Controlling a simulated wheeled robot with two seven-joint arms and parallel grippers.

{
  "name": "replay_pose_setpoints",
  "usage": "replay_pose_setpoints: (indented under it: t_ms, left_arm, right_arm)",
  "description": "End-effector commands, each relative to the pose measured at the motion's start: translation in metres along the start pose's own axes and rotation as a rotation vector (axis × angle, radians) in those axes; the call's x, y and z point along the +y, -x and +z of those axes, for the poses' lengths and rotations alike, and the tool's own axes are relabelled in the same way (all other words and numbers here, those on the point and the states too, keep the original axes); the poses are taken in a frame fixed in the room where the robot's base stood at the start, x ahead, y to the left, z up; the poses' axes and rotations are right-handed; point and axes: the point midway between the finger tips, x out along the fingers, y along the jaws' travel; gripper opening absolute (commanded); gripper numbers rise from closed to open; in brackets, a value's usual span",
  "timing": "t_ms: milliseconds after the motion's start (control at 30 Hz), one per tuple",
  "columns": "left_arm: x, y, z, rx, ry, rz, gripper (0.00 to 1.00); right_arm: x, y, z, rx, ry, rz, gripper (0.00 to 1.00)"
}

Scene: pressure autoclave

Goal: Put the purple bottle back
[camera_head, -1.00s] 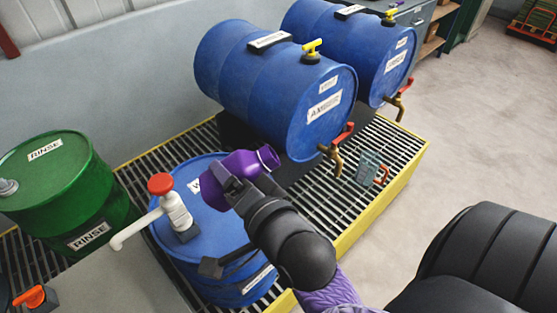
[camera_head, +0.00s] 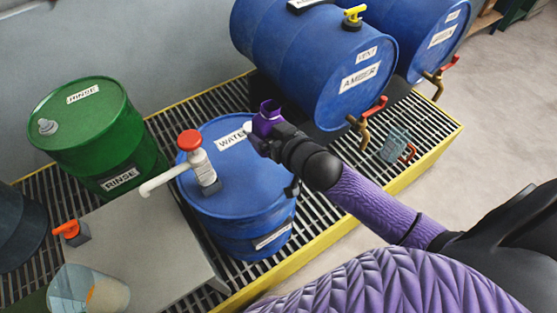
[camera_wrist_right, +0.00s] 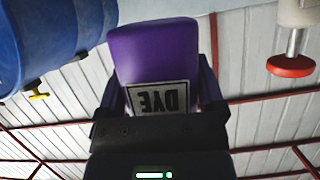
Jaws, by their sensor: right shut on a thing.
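The purple bottle (camera_head: 268,118) is held by my right gripper (camera_head: 260,138) above the blue drum labelled WATER (camera_head: 250,180). In the head view the gripper and wrist cover much of it. In the right wrist view the bottle (camera_wrist_right: 150,50) fills the space between the fingers of the right gripper (camera_wrist_right: 162,98), with a white DYE label that reads upside down. The gripper is shut on it. Whether the bottle touches the drum cannot be told. My left gripper is not in view.
A white pump with a red knob (camera_head: 190,140) stands on the WATER drum. The AMBER drum (camera_head: 320,60) lies behind, with a red-handled tap (camera_head: 368,115). A green RINSE drum (camera_head: 95,125) stands left. A grey table (camera_head: 140,245) holds a glass beaker (camera_head: 88,290).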

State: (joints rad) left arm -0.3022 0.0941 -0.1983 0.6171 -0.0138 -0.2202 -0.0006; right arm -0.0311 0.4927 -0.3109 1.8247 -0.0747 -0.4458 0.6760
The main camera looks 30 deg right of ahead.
Motion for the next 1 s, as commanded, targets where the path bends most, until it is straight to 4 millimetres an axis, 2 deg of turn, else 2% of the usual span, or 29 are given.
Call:
replay_pose_setpoints:
  t_ms: [33,133,200,300,467,633,933,967,1000]
  left_arm:
    - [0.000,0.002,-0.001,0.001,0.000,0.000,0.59]
    - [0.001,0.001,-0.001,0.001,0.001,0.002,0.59]
    - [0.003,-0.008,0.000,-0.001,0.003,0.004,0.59]
    - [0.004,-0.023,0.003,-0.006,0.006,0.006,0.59]
    - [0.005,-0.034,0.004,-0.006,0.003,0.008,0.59]
    - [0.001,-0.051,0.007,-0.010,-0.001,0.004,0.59]
    - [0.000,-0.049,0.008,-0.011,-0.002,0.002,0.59]
    - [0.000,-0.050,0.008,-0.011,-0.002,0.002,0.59]
    - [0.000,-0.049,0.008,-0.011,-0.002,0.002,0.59]
  right_arm:
    - [0.012,-0.003,-0.001,-0.001,0.046,0.010,0.06]
    - [0.026,-0.008,0.003,-0.001,0.098,0.020,0.06]
    - [0.032,-0.015,0.019,-0.003,0.111,0.023,0.06]
    - [0.035,-0.025,0.046,-0.004,0.110,0.022,0.06]
    - [0.037,-0.033,0.067,-0.002,0.109,0.021,0.06]
    - [0.041,-0.044,0.096,-0.002,0.108,0.021,0.06]
    - [0.040,-0.044,0.097,0.000,0.108,0.020,0.06]
    - [0.041,-0.045,0.097,-0.001,0.108,0.020,0.90]
    - [0.040,-0.044,0.096,-0.001,0.108,0.020,0.98]
